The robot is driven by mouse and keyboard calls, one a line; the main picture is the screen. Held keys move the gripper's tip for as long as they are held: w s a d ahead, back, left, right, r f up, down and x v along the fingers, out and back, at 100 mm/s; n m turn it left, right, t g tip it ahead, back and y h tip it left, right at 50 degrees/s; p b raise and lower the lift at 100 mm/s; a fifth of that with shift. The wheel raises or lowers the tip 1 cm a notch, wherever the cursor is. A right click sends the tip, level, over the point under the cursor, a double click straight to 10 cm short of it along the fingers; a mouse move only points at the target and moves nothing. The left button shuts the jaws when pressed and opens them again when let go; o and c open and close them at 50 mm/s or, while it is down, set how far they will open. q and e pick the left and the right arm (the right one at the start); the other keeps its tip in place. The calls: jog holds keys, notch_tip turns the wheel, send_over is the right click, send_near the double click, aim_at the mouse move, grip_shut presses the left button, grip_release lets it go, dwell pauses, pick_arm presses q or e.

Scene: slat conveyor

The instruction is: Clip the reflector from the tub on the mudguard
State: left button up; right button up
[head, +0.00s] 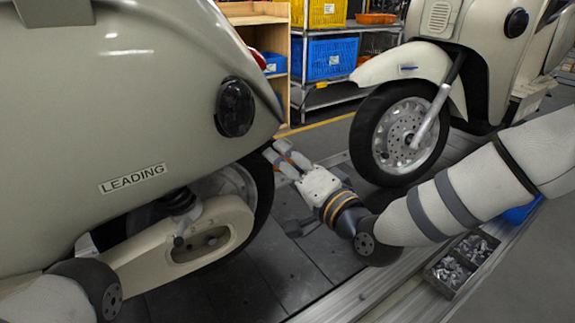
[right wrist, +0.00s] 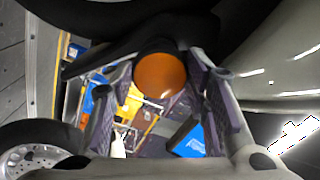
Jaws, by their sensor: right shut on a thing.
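My right gripper (head: 280,155) is at the rear of the left scooter (head: 120,90), beside its rear wheel (head: 262,190). In the right wrist view an orange round reflector (right wrist: 160,76) sits between the fingers, which are shut on it. A dark part, seemingly the rear mudguard (right wrist: 120,52), lies right behind the reflector; I cannot tell whether they touch. A blue tub (head: 522,211) shows partly behind my right arm. My left gripper is out of view; part of my left arm shows at the lower left.
A second scooter's front wheel (head: 400,135) stands to the right of my gripper. A box of metal parts (head: 462,263) sits by the conveyor edge. Shelves with a blue crate (head: 325,58) and a yellow crate (head: 320,12) stand behind. The slats (head: 270,275) below are clear.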

jog(key=shift+b+x, duration=0.5)
jog(key=shift+x, duration=0.85)
jog(key=shift+w+a, duration=0.1)
jog(key=shift+w, duration=0.05)
dwell(0.4)
jog(key=o, duration=1)
